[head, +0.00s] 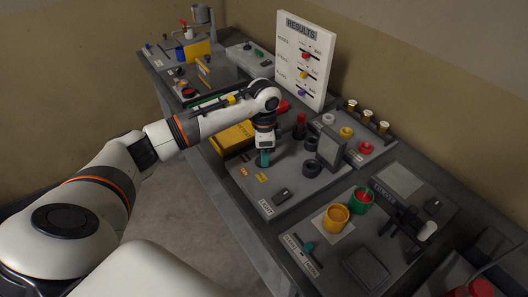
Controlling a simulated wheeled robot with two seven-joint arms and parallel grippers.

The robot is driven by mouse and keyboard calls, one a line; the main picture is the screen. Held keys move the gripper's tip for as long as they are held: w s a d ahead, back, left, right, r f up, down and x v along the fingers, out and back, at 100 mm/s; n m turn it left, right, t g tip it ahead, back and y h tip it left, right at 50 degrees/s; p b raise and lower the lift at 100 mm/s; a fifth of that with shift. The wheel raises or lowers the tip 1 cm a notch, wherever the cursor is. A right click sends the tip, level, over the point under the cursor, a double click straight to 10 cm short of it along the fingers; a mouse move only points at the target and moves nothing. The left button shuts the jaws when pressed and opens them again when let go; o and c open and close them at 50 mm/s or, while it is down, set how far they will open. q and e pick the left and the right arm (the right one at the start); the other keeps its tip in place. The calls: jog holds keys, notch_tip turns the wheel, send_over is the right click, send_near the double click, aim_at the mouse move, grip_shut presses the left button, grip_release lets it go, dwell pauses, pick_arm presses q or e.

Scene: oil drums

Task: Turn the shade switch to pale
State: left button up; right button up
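A small teal switch lever (308,248) stands on a panel at the front of the bench, between two white label strips (290,243); the lettering is too small to read, so I cannot tell which thing is the shade switch. My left gripper (264,151) points down over the grey panel farther back. A teal piece (264,159) shows right at its fingertips, above two small orange labels (262,177). I cannot tell whether the fingers grip it, touch it or only hide part of it. My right gripper is not in view.
A yellow cup (335,219) and a green cup with red inside (362,200) stand right of the teal lever. A white results board (305,60) rises at the back. A yellow box (233,138) and black rings (312,168) lie near my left gripper.

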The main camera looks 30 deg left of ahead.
pick_arm(q)
jog(key=o, duration=0.3)
jog(key=shift+o, duration=0.2)
notch_tip(320, 180, up, 12)
jog(key=b, duration=0.2)
dwell(0.6)
